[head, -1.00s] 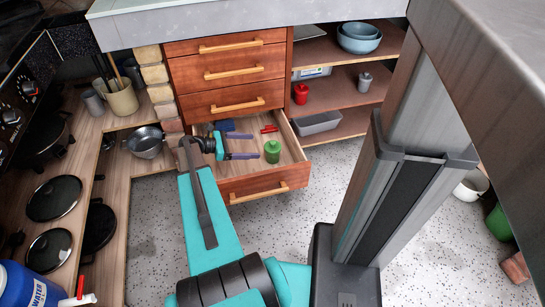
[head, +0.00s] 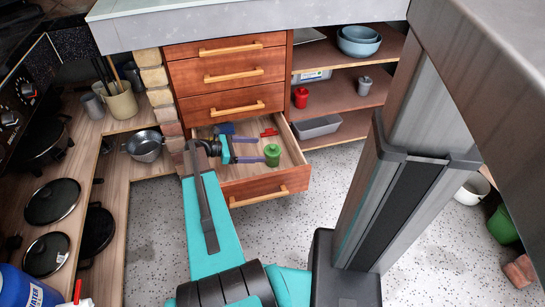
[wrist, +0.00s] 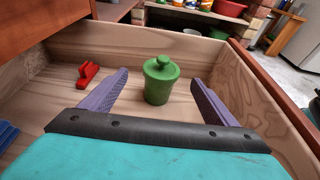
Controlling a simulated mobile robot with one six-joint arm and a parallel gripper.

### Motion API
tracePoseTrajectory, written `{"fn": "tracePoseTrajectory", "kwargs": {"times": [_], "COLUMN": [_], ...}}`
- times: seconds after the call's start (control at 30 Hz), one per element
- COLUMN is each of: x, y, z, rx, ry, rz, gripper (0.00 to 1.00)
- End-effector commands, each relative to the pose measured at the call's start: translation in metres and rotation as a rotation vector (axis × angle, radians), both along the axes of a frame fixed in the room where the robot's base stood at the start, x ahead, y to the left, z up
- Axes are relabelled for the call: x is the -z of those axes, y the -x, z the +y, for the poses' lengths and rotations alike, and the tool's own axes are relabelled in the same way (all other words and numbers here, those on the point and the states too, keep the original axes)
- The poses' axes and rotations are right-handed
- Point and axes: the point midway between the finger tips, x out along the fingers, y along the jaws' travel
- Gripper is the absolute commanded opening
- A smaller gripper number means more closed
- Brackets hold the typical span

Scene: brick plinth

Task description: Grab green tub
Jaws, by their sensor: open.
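The green tub (wrist: 160,82), a small lidded pot with a round knob, stands upright on the floor of the open bottom drawer (head: 262,187). In the head view the tub (head: 272,155) is near the drawer's right part. My gripper (wrist: 160,88) is open, with its two purple fingers spread. In the wrist view the tub stands between and slightly beyond the fingertips, with gaps on both sides. My gripper (head: 255,150) also shows in the head view, reaching into the drawer from the left.
A red item (wrist: 87,74) and a blue item (wrist: 7,134) lie in the drawer left of my gripper. The drawer walls surround it. Shelves (head: 340,85) with a red canister (head: 301,97) and a grey tray (head: 316,126) stand to the right.

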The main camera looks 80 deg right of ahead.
Motion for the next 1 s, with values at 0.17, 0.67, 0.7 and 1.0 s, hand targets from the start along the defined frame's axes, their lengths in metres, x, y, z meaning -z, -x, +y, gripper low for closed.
{"fn": "tracePoseTrajectory", "kwargs": {"times": [0.17,0.67,0.7,1.0], "x": [0.002,0.017,0.017,0.016], "y": [0.003,0.044,0.045,0.046], "z": [-0.001,-0.018,-0.019,-0.019], "rx": [0.001,0.0,0.0,0.0], "ry": [0.0,0.001,0.0,0.0], "rz": [0.0,0.0,0.0,0.0], "gripper": [0.81,0.81,0.81,0.81]}}
